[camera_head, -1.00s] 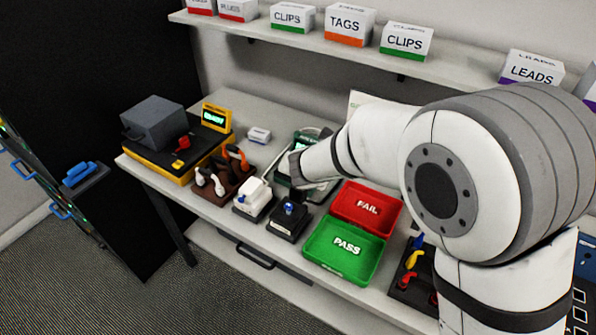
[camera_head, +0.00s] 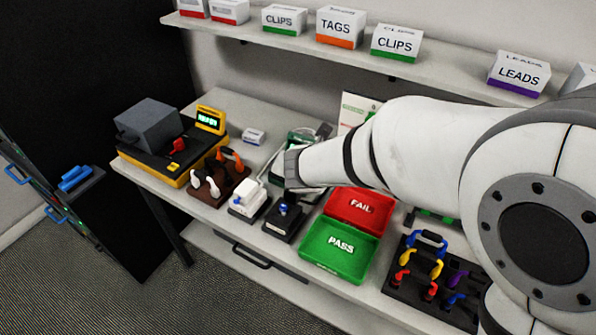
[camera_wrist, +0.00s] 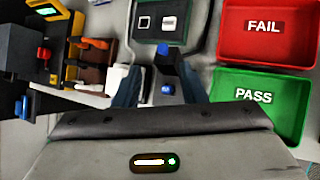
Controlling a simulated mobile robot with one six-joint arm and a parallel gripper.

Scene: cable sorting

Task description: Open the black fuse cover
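The small black unit (camera_head: 279,226) with a blue knob stands on the bench left of the green tray, and I take it to be the one with the black fuse cover. In the wrist view the dark cover (camera_wrist: 172,66) lies between my fingers, with blue parts at its far and near ends. My gripper (camera_wrist: 160,88) is open, one finger on each side of the unit, holding nothing. Whether a finger touches it I cannot tell. In the head view my gripper (camera_head: 288,184) hangs just above and behind the unit, its fingers hard to see.
A white unit (camera_head: 248,200) stands close on the left, with a brown cable rack (camera_head: 228,186) beyond. The red FAIL tray (camera_head: 361,206) and green PASS tray (camera_head: 341,250) are close on the right. A shelf (camera_head: 440,78) runs above.

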